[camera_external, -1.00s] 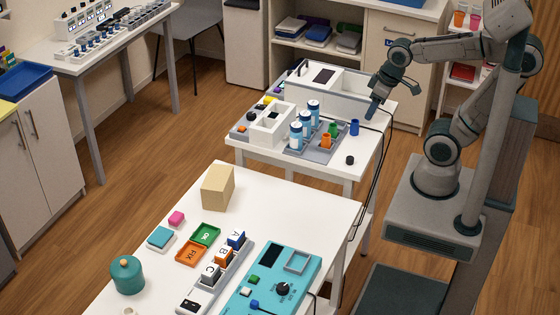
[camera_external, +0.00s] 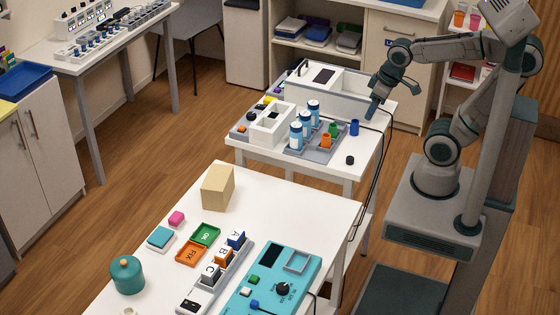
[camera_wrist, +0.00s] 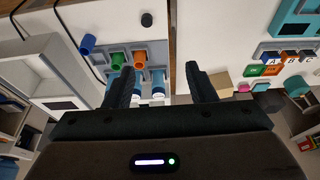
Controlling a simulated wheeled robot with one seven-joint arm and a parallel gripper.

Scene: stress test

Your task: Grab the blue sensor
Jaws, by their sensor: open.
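The blue sensor is most likely the small blue cylinder (camera_external: 354,128) standing on the white table at the right of the grey tray. It also shows in the wrist view (camera_wrist: 87,44), at the upper left, outside the tray. My gripper (camera_external: 372,110) is above the far right part of that table, beyond the blue cylinder and apart from it. In the wrist view my gripper (camera_wrist: 160,78) has its two dark fingers wide apart with nothing between them held. The fingertips cover part of the tray area.
The grey tray (camera_external: 317,155) holds an orange and a green cylinder and several blue-white cans. A small black knob (camera_external: 350,160) lies near the table's front right. A white box (camera_external: 350,95) stands at the back. Black cables hang at the right edge.

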